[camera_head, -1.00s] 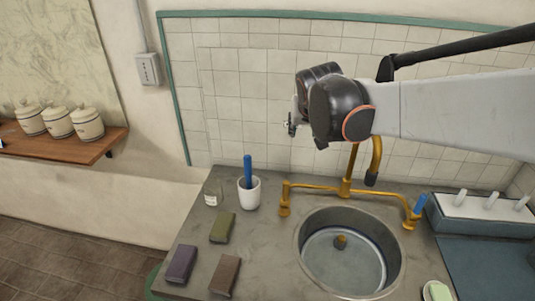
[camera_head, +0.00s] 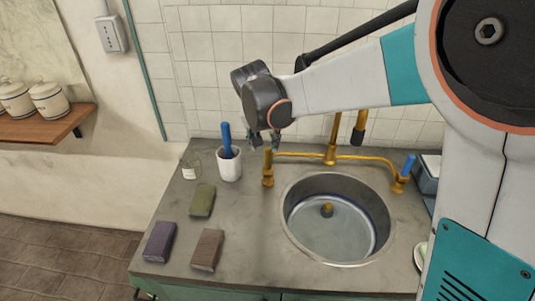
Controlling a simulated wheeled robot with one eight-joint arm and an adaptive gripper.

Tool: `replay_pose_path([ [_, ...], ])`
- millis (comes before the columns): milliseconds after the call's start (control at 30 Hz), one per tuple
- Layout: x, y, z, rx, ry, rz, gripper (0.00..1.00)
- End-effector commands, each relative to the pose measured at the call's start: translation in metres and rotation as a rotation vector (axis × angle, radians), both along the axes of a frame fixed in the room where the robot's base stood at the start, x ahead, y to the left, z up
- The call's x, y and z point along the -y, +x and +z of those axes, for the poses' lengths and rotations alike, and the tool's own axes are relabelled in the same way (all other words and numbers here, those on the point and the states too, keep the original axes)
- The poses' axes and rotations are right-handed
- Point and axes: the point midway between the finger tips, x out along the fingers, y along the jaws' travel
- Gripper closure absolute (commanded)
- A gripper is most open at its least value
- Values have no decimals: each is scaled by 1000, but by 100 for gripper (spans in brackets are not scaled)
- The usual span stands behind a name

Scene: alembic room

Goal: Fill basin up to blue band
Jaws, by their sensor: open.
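The round metal basin (camera_head: 378,258) is set into the grey counter, with a brass plug or drain piece (camera_head: 326,210) at its middle. A dark bluish line (camera_head: 375,212) runs around its lower inner wall; I cannot tell the water level. The right valve has a blue handle (camera_head: 408,165). The left valve post (camera_head: 268,170) shows no blue handle. My gripper (camera_head: 264,142) is open, pointing down just above the left valve post; contact is unclear.
A white cup (camera_head: 229,168) holding a blue rod (camera_head: 227,140) stands left of my gripper. A small glass jar (camera_head: 190,166) and green (camera_head: 202,200), purple (camera_head: 160,242) and brown (camera_head: 207,249) blocks lie on the left counter. Canisters (camera_head: 48,99) stand on a wooden shelf.

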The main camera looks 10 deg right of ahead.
Motion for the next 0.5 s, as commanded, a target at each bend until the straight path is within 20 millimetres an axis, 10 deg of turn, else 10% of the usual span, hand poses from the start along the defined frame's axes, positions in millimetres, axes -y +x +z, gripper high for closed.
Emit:
replay_pose_path([
  [500,14,35,-92,1,0,0,60],
])
